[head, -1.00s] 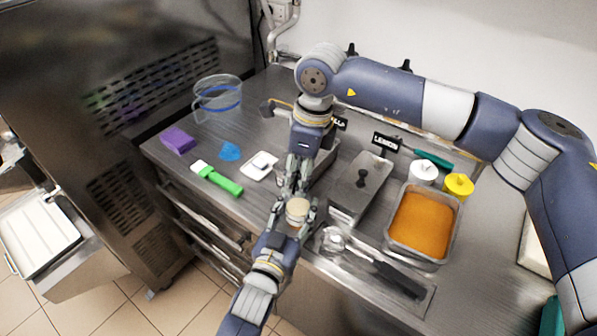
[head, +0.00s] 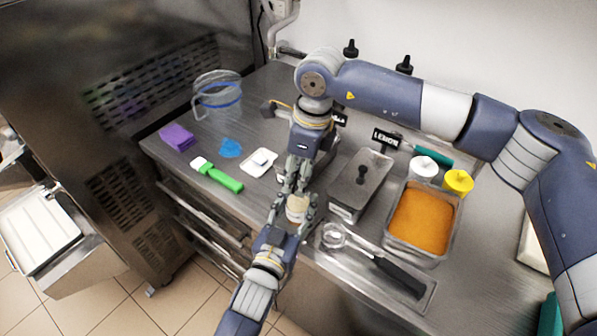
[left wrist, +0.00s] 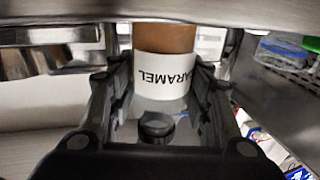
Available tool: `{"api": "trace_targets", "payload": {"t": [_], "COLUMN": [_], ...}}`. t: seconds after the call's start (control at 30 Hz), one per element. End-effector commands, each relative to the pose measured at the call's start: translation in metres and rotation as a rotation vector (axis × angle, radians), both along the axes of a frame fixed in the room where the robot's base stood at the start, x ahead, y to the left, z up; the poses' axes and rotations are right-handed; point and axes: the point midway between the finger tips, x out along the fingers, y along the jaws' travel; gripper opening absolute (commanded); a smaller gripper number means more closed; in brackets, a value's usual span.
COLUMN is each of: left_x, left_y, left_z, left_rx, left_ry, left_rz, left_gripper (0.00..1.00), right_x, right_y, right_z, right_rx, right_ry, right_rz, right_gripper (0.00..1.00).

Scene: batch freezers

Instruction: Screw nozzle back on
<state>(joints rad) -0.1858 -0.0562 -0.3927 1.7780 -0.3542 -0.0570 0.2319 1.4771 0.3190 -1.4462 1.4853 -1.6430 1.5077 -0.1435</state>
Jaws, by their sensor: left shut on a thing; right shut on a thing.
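A squeeze bottle (head: 297,209) is held over the counter's front edge by my left gripper (head: 289,221), which comes up from the bottom of the head view. In the left wrist view the bottle's white label reads CARAMEL (left wrist: 166,76), with the letters upside down, and brown shows beside the label. The left fingers sit on both sides of it. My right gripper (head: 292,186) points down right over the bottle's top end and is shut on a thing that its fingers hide. I take it to be the nozzle, but cannot see its shape or whether it touches the bottle.
A lidded steel pan (head: 352,190), an orange-filled tub (head: 422,222) and a black-handled scoop (head: 395,276) lie to the right.

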Motion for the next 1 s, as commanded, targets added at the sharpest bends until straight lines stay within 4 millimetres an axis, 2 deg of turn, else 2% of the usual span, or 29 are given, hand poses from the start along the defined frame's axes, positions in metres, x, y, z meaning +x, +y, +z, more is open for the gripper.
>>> {"api": "trace_targets", "payload": {"t": [0.47,1.0], "left_x": [-0.0001,-0.0002], "left_y": [0.0000,0.0000], "left_z": [-0.0006,-0.0006], "left_rx": [0.000,0.001], "left_ry": [0.001,0.002], "left_rz": [0.000,0.000], "left_gripper": [0.00,0.00], "right_x": [-0.0002,0.0004], "right_y": [0.0010,0.0019], "right_z": [0.0001,-0.0004], "right_rx": [-0.001,-0.002], "right_ry": [-0.001,-0.001], "right_rz": [-0.652,-1.509], "right_gripper": [0.27,0.27]}}
